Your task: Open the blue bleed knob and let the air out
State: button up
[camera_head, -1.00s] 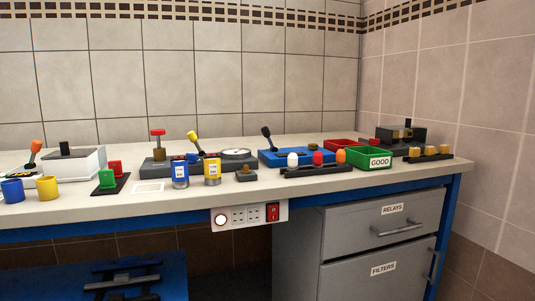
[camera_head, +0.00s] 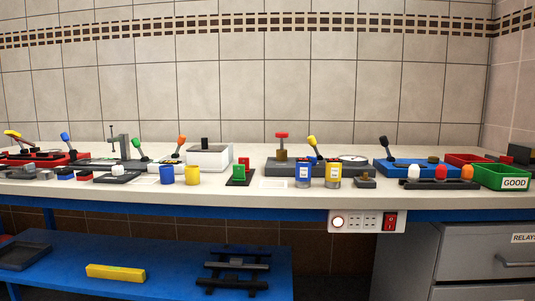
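A dark grey unit (camera_head: 282,167) with a red knob (camera_head: 282,135) on a brass-coloured stem stands right of centre on the bench. A yellow-tipped lever (camera_head: 313,145) rises from it, with a round pale dial (camera_head: 353,159) at its right. A small blue part (camera_head: 312,160) shows low beside the lever, partly hidden by a blue can (camera_head: 303,174) and a yellow can (camera_head: 333,174). I cannot tell surely whether it is the bleed knob. A blue-tipped lever (camera_head: 66,140) stands on a red unit (camera_head: 40,158) at far left. My gripper is not in view.
The long white bench (camera_head: 230,203) is crowded. A blue lower shelf (camera_head: 180,272) and a grey drawer cabinet (camera_head: 480,260) are below.

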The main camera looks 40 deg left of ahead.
aim_at(313, 159)
jog(key=u, duration=0.55)
jog(key=i, duration=0.55)
jog(key=u, duration=0.25)
